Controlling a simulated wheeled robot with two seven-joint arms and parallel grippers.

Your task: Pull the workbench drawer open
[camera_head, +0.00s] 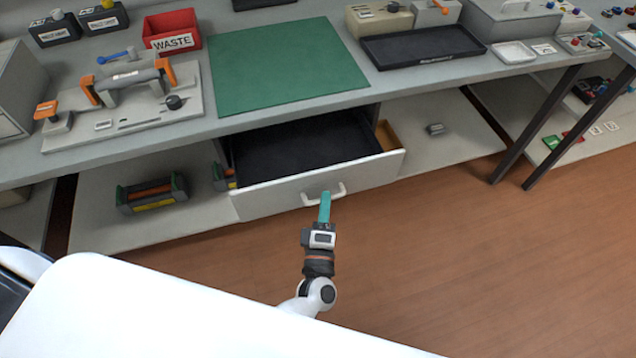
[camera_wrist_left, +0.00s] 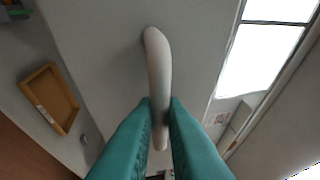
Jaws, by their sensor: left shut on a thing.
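The white workbench drawer (camera_head: 280,193) is open under the bench top, and its dark, empty-looking interior (camera_head: 300,145) shows. A white bar handle (camera_head: 338,189) is on its front. My left gripper (camera_head: 325,206), with teal fingers, is at this handle. In the left wrist view the two teal fingers (camera_wrist_left: 160,115) are shut on the white handle (camera_wrist_left: 157,62), one on each side of it. The drawer front (camera_wrist_left: 105,60) fills much of that view behind the handle. My right gripper is in neither view.
The grey bench top (camera_head: 190,130) carries a green mat (camera_head: 285,65), a red waste bin (camera_head: 172,30) and a black tray (camera_head: 422,46). A toner cartridge (camera_head: 152,194) lies on the lower shelf left of the drawer. Dark table legs (camera_head: 535,130) stand at right. The wooden floor (camera_head: 450,260) is clear.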

